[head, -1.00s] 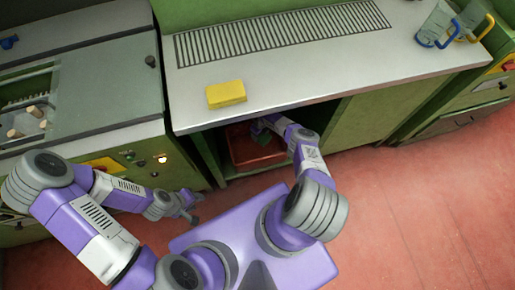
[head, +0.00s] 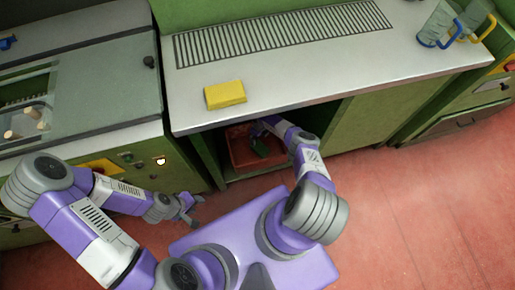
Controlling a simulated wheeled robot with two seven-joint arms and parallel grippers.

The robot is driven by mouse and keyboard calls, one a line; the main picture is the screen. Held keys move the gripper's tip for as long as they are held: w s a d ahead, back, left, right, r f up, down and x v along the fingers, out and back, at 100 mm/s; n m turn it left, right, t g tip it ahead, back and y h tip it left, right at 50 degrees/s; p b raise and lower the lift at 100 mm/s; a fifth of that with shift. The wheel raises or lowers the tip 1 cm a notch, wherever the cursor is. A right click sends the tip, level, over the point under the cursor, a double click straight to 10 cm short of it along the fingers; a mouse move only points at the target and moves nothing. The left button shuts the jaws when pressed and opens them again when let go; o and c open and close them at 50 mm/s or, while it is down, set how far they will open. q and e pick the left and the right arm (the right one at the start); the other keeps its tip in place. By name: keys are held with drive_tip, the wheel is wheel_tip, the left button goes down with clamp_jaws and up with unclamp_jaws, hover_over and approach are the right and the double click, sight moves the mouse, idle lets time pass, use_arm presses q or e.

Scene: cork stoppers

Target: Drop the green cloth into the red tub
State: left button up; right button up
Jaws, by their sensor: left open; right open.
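The red tub (head: 240,150) stands in the open space under the counter. The green cloth (head: 261,148) shows as a small dark green shape inside the tub's outline, below my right gripper. Whether it rests on the tub's floor is too small to tell. My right gripper (head: 259,129) is open over the tub, with its fingers partly in the shade of the counter. The cloth looks apart from the fingers. My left gripper (head: 193,209) is open and empty, out in front of the cabinets to the left.
A yellow sponge-like block (head: 225,95) lies on the counter (head: 300,75) near its front edge. The counter edge overhangs the tub. Jugs with blue and yellow handles (head: 440,25) stand at the far right. The red floor (head: 420,190) is clear at right.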

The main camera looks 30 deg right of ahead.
wheel_tip(320, 180, up, 8)
drive_tip(key=p, duration=0.7)
drive_tip(key=shift+f+p, duration=0.2)
drive_tip(key=shift+p, duration=0.2)
